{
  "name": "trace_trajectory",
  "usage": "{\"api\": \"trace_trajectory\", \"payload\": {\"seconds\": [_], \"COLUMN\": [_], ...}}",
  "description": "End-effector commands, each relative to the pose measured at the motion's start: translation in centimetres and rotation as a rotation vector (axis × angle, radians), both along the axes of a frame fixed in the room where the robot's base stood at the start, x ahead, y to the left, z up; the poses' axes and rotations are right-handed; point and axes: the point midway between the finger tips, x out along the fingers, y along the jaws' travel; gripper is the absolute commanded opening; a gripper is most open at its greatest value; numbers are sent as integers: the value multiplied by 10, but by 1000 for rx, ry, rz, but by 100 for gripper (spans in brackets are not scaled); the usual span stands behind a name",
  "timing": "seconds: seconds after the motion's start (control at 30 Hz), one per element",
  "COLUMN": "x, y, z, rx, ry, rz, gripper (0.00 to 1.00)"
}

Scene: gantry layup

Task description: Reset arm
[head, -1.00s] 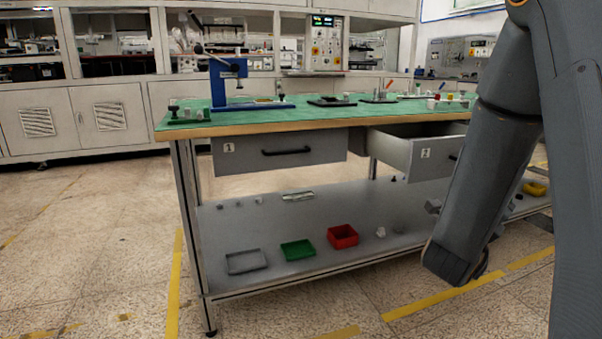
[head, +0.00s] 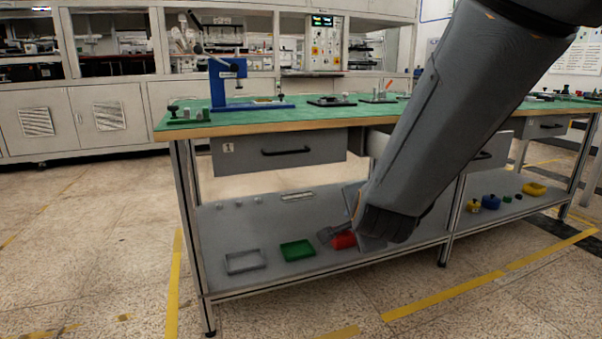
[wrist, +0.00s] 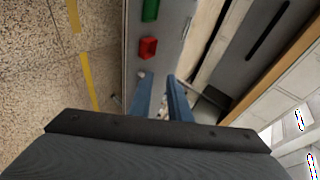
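My gripper (wrist: 160,78) shows in the wrist view as two blue fingers, apart with a gap and nothing held between them. In the head view my arm comes down from the upper right, and its end is in front of the bench's lower shelf (head: 220,220), partly covering the red bin (head: 343,241). The red bin also shows in the wrist view (wrist: 148,48), beyond the fingers. Drawer 2 (head: 497,152) stands pulled out and is mostly hidden behind my arm. Drawer 1 (head: 240,156) is shut.
The green-topped bench (head: 290,116) carries a blue press (head: 222,85) and small fixtures. The floor in front is clear, with yellow tape lines.

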Motion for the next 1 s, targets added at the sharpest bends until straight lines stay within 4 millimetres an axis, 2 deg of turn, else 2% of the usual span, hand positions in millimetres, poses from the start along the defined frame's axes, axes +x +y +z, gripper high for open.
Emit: {"api": "trace_trajectory", "payload": {"seconds": [0.03, 0.1, 0.17, 0.2, 0.33, 0.4, 0.5, 0.8, 0.87, 1.0], "x": [-19, -49, -79, -100, -172, -205, -243, -329, -339, -334], "y": [32, 67, 94, 109, 140, 147, 149, 136, 131, 125], "z": [-2, -8, -12, -14, -20, -21, -20, -13, -10, 5], "rx": [-56, -146, -226, -279, -448, -524, -609, -798, -820, -809], "ry": [59, 145, 210, 249, 358, 398, 441, 524, 539, 555], "rz": [129, 313, 475, 585, 932, 1087, 1269, 1694, 1747, 1709], "gripper": [17, 17, 17, 17, 17, 17, 17, 17, 17, 17]}}
